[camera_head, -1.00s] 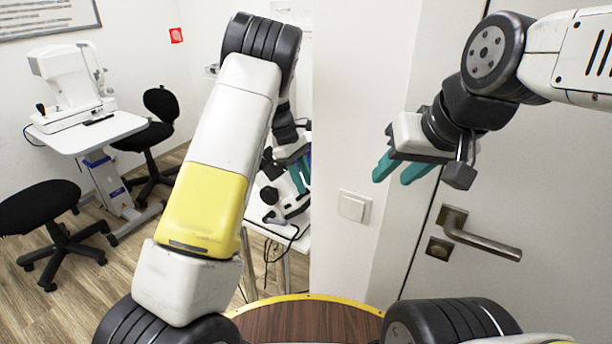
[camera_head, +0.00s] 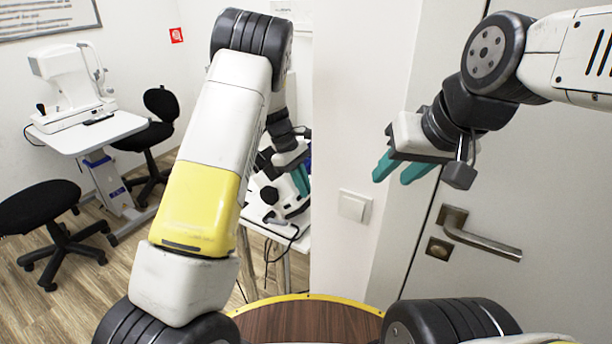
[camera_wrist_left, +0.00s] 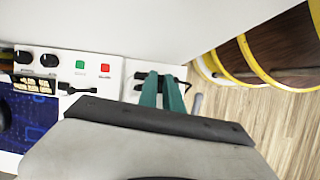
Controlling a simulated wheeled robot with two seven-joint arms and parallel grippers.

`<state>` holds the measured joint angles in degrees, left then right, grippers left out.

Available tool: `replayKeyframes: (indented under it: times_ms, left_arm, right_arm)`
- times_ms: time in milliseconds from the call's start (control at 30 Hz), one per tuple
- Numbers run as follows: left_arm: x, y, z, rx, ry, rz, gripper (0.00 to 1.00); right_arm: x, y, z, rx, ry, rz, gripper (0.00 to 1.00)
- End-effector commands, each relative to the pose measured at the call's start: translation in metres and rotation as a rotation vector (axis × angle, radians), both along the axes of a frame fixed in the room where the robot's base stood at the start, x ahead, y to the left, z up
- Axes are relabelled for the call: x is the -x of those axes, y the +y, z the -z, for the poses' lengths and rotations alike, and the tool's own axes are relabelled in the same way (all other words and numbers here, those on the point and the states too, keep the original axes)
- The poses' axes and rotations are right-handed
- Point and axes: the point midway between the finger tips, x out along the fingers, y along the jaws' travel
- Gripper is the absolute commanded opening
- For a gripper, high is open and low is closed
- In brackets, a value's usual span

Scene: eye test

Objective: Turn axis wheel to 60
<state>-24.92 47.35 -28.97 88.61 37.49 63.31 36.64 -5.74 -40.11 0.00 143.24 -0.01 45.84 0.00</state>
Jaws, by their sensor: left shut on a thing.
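My left gripper (camera_head: 301,179) reaches in behind my left arm, beside a white and black device (camera_head: 268,214) on a white table. In the left wrist view its teal fingers (camera_wrist_left: 163,92) are close together, at the edge of a white panel with black parts (camera_wrist_left: 140,80). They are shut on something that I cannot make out. I cannot pick out the axis wheel or any scale reading in either view. My right gripper (camera_head: 398,170) is raised in front of the door, its teal fingers apart, with nothing seen between them.
A white panel (camera_wrist_left: 95,68) with black knobs, a green and a red button lies left of the fingers in the wrist view. A door with a handle (camera_head: 480,240) is at the right.

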Motion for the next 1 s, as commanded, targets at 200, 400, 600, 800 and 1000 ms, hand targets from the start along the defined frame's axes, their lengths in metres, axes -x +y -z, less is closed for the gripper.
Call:
replayKeyframes:
  times_ms: [200, 400, 600, 800, 1000]
  left_arm:
    - [0.0117, 0.011, 0.0021, 0.071, -0.121, 0.135, 0.0]
    - [0.0138, 0.0121, 0.0033, 0.085, -0.154, 0.176, 0.0]
    - [0.0135, 0.0119, 0.0034, 0.085, -0.153, 0.174, 0.0]
    - [0.0136, 0.0117, 0.0032, 0.085, -0.152, 0.174, 0.32]
    - [0.0136, 0.0115, 0.003, 0.085, -0.152, 0.174, 0.32]
  right_arm:
    - [0.0, 0.0, 0.0, 0.0, 0.0, 0.0, 0.37]
    - [0.0, 0.0, 0.0, 0.0, 0.0, 0.0, 0.37]
    - [0.0, 0.0, 0.0, 0.0, 0.0, 0.0, 0.37]
    - [0.0, 0.0, 0.0, 0.0, 0.0, 0.0, 0.37]
    - [0.0, 0.0, 0.0, 0.0, 0.0, 0.0, 0.37]
